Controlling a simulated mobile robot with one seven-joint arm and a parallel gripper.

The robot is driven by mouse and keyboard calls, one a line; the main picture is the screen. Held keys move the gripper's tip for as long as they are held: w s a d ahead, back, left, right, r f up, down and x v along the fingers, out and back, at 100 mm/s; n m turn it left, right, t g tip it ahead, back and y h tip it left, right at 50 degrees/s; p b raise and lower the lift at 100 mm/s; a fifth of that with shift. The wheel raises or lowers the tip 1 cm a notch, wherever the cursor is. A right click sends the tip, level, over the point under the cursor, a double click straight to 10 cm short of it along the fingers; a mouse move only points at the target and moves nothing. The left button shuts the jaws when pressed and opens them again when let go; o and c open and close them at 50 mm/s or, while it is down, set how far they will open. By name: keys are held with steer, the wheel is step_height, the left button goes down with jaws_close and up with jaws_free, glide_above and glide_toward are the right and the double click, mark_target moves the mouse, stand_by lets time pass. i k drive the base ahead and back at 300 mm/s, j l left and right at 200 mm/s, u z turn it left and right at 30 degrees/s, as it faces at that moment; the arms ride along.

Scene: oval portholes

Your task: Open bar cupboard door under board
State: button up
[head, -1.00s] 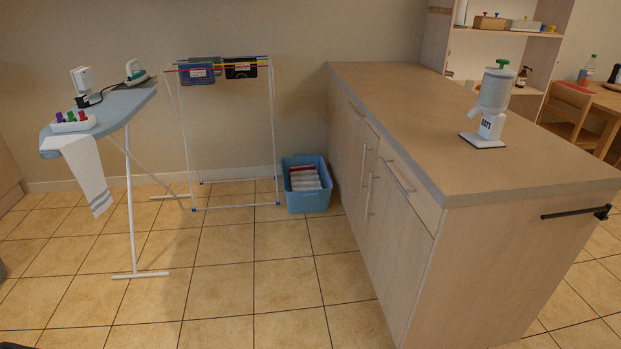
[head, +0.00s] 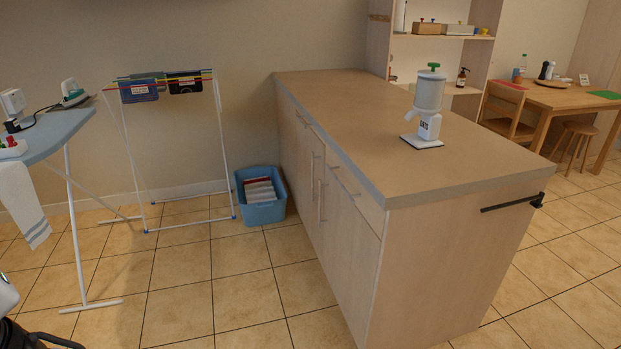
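A wooden bar counter (head: 345,115) stands in the middle of the head view, with light wood cupboard fronts on its left side. The near cupboard door (head: 345,245) looks shut and has a vertical bar handle (head: 321,200) near its far edge. A drawer front with a slanting bar handle (head: 345,182) sits above it. Another door (head: 301,170) lies farther along, also shut. No gripper fingers show; only a bit of my own body is at the lower left corner.
A white dispenser (head: 428,110) stands on the counter. A black rail (head: 512,203) sticks out at its near end. A blue basket (head: 260,196), a drying rack (head: 180,150) and an ironing board (head: 60,135) stand left. Tiled floor before the doors is clear.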

mark_target(310, 150)
steer(key=i+j, duration=0.25)
steer(key=i, duration=0.25)
steer(key=i+j, duration=0.25)
steer(key=i, duration=0.2)
steer(key=i+j+z, duration=0.1)
steer(key=i+j, duration=0.15)
steer(key=i, duration=0.25)
steer(key=i+j, duration=0.25)
steer(key=i, duration=0.2)
steer(key=i+j, duration=0.3)
steer(key=i, duration=0.2)
